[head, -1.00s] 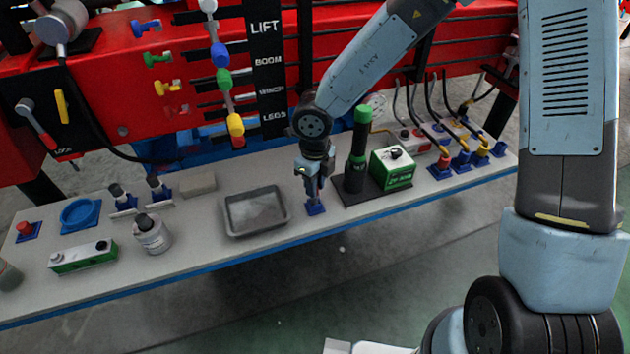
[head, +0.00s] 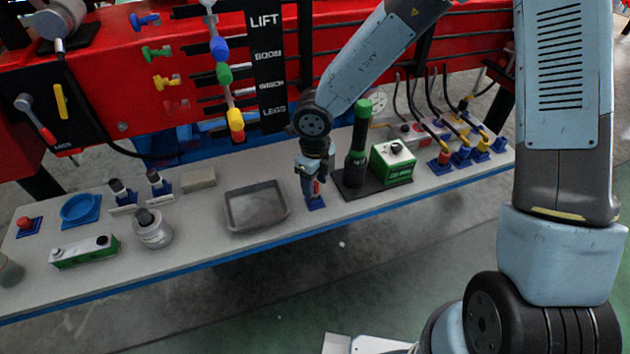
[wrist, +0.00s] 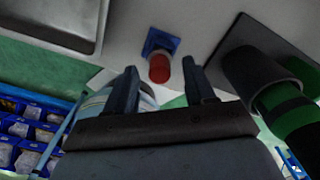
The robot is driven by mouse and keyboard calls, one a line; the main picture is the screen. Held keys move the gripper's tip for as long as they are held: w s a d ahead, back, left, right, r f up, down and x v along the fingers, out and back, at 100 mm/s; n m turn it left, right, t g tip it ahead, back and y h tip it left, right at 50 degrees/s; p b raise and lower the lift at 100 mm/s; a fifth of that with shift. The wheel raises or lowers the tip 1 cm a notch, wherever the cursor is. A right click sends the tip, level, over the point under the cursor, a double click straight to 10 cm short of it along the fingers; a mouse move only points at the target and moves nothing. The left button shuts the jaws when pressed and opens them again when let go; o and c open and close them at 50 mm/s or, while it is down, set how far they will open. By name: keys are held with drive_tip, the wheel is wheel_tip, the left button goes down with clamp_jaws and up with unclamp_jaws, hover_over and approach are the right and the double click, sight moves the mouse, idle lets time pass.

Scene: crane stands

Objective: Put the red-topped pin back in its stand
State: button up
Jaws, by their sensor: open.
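The red-topped pin (wrist: 159,68) shows its red top in the wrist view, in line with its small blue stand (wrist: 160,43). My gripper (head: 311,186) is close beside the pin. In the wrist view, the open fingers (wrist: 160,72) are on either side of the red top, with gaps showing.
A black holder with a green-topped cylinder (head: 357,145) and a green box (head: 392,163) stand close on the right. A grey tray (head: 257,224) lies to the left. Hoses with coloured plugs (head: 462,155) are farther right. The bench front edge is near the stand.

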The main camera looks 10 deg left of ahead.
drive_tip(key=shift+r, duration=0.1)
drive_tip(key=shift+r, duration=2.4)
wheel_tip(320, 180, up, 14)
drive_tip(key=shift+f, duration=0.15)
wheel_tip(320, 180, down, 14)
drive_tip(key=shift+r, duration=0.15)
drive_tip(key=shift+f, duration=0.3)
drive_tip(key=shift+w, duration=0.1)
